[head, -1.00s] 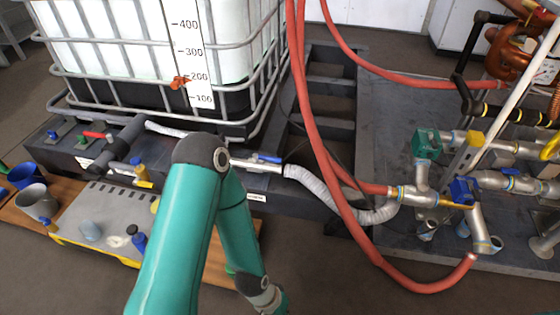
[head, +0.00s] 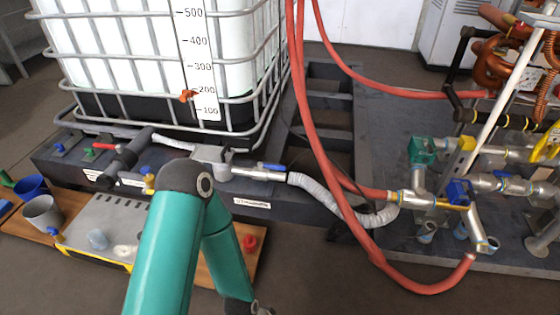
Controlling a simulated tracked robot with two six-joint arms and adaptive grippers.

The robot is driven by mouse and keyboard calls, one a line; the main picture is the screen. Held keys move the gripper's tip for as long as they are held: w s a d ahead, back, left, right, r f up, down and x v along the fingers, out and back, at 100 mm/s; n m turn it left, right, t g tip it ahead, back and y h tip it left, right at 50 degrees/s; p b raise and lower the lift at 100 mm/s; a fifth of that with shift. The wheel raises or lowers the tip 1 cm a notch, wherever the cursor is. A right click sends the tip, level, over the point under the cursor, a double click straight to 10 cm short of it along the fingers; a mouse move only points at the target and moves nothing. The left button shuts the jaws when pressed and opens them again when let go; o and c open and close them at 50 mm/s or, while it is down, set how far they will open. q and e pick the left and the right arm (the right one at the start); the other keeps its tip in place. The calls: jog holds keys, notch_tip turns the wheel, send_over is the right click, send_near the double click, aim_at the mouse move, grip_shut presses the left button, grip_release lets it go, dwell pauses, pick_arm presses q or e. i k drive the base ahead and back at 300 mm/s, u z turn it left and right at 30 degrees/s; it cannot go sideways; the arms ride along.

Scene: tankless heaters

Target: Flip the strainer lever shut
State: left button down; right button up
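A silver pipe valve with a blue lever (head: 271,166) sits at the front of the dark tank base, and the lever lies along the pipe. A ribbed white hose (head: 330,200) leads from it to the right. A black angled fitting (head: 128,163), possibly a strainer, lies further left, with a red lever (head: 104,146) behind it. I cannot tell for sure which lever is the strainer's. One teal arm of mine stands in front of this pipework and hides part of it. Its lower end leaves the bottom edge. Neither gripper is in view.
A caged white tank (head: 150,60) stands behind the pipework. Red hoses (head: 330,150) loop down the middle. Piping with a blue valve (head: 459,191) fills the right. Floor shows at bottom centre.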

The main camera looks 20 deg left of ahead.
aim_at(274, 167)
jog(key=u, duration=0.05)
jog(key=i, duration=0.9)
jog(key=z, duration=0.05)
